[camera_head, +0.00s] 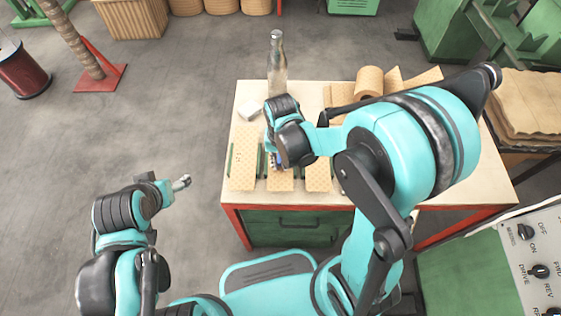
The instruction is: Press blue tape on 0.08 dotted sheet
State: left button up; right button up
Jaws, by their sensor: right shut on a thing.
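Several tan dotted sheets lie near the front of the cream worktable (420,187): a left one (243,170), a middle one (280,184) and a right one (318,178). Thickness labels are not readable, so I cannot tell which is 0.08. My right gripper (279,163) is low over the middle sheet, pointing down. It is shut on a small bluish thing, seemingly the blue tape, mostly hidden by the wrist. I cannot tell whether it touches the sheet. My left gripper (184,182) is out over the floor, left of the table, too small to judge its fingers.
A clear glass bottle (277,65) and a white block (249,109) stand at the table's back left. A tan roll (369,81) and more dotted sheets lie at the back, partly behind my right arm. A control panel (525,260) is at lower right.

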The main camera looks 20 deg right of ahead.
dwell(0.4)
jog(key=o, duration=1.4)
jog(key=shift+r+p, duration=2.05)
jog(key=shift+r, duration=0.4)
jog(key=s+d+r+n+t, duration=0.1)
jog(key=s+d+r+t, duration=0.1)
jog(key=r, duration=0.2)
jog(key=s+d+r+n+t, duration=0.1)
jog(key=s+r+t, duration=0.1)
jog(key=r, duration=0.3)
jog(key=s+d+r+n+t, duration=0.1)
jog(key=s+d+r+t, duration=0.1)
jog(key=r+t, duration=0.1)
jog(key=shift+s+d+r, duration=0.2)
jog(key=shift+r, duration=0.2)
jog(key=shift+s+d+r, duration=0.15)
jog(key=shift+s+r, duration=0.05)
jog(key=shift+r, duration=0.2)
